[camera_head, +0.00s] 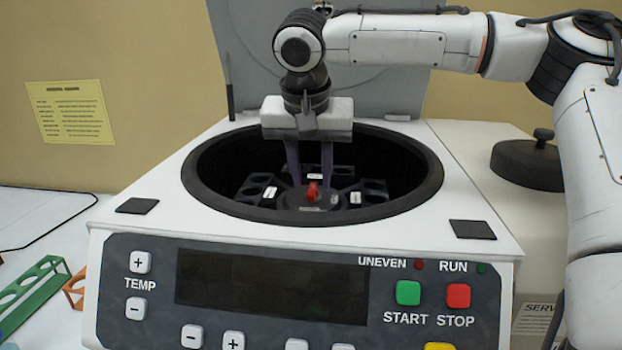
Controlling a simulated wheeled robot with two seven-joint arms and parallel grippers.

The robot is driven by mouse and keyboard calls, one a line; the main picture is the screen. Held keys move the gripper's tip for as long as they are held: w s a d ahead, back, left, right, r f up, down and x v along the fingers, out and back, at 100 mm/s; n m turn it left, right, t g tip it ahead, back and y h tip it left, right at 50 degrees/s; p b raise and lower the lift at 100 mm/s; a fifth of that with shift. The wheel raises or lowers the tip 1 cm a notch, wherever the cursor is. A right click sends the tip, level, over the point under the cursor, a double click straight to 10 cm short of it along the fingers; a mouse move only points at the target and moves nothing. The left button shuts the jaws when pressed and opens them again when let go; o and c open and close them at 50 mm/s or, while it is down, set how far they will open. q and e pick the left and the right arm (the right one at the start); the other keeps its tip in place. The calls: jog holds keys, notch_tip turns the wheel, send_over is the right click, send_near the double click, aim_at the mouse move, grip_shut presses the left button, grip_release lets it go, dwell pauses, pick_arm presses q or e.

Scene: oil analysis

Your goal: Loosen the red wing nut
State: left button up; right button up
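The red wing nut (312,191) sits on the hub at the centre of the dark rotor (300,204), inside the round bowl of the white centrifuge (150,190). My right gripper (311,182) points straight down into the bowl from above. Its two dark fingers are spread apart, one on each side of the wing nut, with the red part showing between their tips. I cannot see either finger touching it. My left gripper is not in view.
The grey lid (390,95) stands open behind the bowl, and the bowl's black rim (425,200) surrounds my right gripper. A dark round knobbed cover (528,165) lies at the right. A green tube rack (35,290) is at the lower left.

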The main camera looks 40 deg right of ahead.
jog(key=shift+x, duration=0.8)
grip_shut()
jog(key=shift+n, duration=0.3)
jog(key=n+t+y, duration=0.1)
jog(key=n, duration=0.2)
jog(key=shift+s+d+r+n, duration=0.1)
jog(key=shift+n, duration=0.3)
jog(key=n+y, duration=0.1)
jog(key=n, duration=0.1)
jog(key=n+y, duration=0.1)
jog(key=n, duration=0.1)
jog(key=shift+d+t, duration=0.15)
jog(key=shift+t, duration=0.25)
jog(key=n, duration=0.2)
jog(key=n+y, duration=0.1)
jog(key=n, duration=0.2)
jog(key=shift+d+y, duration=0.15)
jog(key=shift+y, duration=0.15)
jog(key=shift+d+n+g+y, duration=0.1)
jog(key=shift+n+g+y, duration=0.25)
jog(key=shift+n, duration=0.75)
jog(key=shift+n+g+y, duration=0.15)
jog(key=shift+n+y, duration=0.3)
jog(key=shift+n, duration=0.65)
